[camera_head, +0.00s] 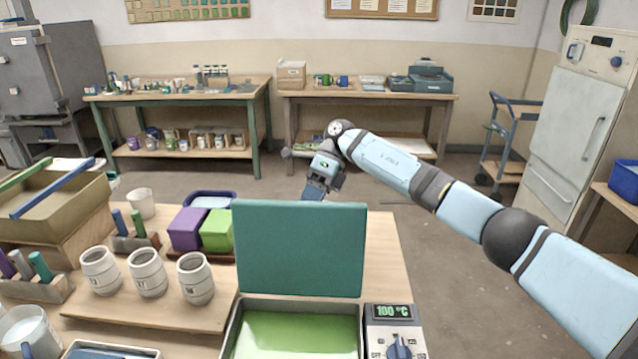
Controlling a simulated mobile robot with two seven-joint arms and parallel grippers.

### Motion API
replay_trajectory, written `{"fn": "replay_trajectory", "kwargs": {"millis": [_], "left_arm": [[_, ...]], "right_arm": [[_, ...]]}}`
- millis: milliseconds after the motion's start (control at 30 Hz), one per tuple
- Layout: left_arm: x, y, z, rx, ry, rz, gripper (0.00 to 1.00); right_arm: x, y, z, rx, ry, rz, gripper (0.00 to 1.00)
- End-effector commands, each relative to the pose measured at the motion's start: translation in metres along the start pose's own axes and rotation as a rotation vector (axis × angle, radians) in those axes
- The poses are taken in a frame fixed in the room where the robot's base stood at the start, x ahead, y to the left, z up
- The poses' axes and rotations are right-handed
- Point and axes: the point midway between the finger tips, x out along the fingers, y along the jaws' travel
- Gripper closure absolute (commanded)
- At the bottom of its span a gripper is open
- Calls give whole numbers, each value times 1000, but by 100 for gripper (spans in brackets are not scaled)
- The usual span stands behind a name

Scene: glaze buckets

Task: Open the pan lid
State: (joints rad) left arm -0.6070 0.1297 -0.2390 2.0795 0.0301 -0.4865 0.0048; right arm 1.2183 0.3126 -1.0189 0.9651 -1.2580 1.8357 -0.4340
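The pan (258,338) stands at the front of the table with green liquid in it. Its teal lid (300,248) stands upright along the pan's far edge, so the pan is open and its inside shows. My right gripper (316,190) is behind the lid's top edge, pointing down. The lid hides its fingertips, so I cannot tell whether they are open or touch the lid. My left gripper is not in view.
A control box (393,330) with a "100 °C" display and a blue knob stands right of the pan. Several white ribbed cups (148,272), a purple block (188,230) and a green block (217,230) stand to the left. The table right of the lid is clear.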

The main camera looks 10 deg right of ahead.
Motion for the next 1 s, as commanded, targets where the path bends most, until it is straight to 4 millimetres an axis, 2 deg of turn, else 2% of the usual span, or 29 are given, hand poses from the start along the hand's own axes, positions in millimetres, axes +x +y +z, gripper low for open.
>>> {"fn": "replay_trajectory", "kwargs": {"millis": [167, 400, 533, 733, 1000], "left_arm": [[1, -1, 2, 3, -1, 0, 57], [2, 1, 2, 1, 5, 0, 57], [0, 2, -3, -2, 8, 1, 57], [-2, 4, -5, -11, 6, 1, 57], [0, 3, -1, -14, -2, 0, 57]], "right_arm": [[-34, 0, 1, 0, -4, -4, 60], [-91, 0, 1, 3, -3, -3, 60], [-114, 2, 1, 4, 0, -2, 60], [-129, 1, 0, 2, -1, -1, 60], [-132, 0, 0, 0, -1, -1, 60]]}}
